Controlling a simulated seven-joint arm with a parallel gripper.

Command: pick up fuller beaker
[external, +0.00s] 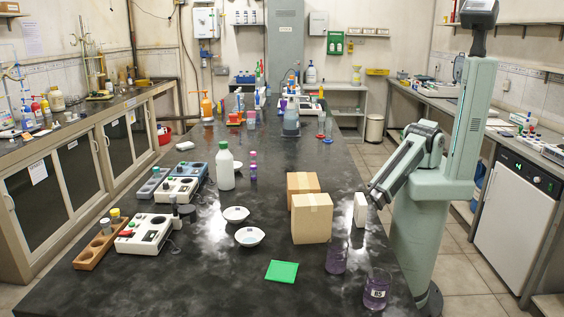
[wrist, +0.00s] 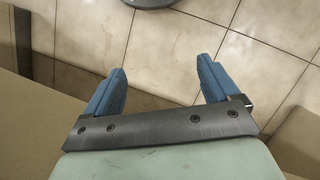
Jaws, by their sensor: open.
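Two glass beakers with purple liquid stand at the front right of the dark bench in the external view. The rear beaker (external: 336,260) is a little to the left of the front beaker (external: 376,292), which carries a white label. I cannot tell clearly which is fuller. My gripper (wrist: 161,70) shows two blue fingers spread apart with nothing between them in the wrist view. No beaker shows in the wrist view.
A white box (external: 360,209) stands close to my arm at the bench edge. Two brown cardboard boxes, the nearer one large (external: 311,218), stand left of it. A green mat (external: 282,271) lies left of the beakers. Two white dishes (external: 249,237) sit farther left.

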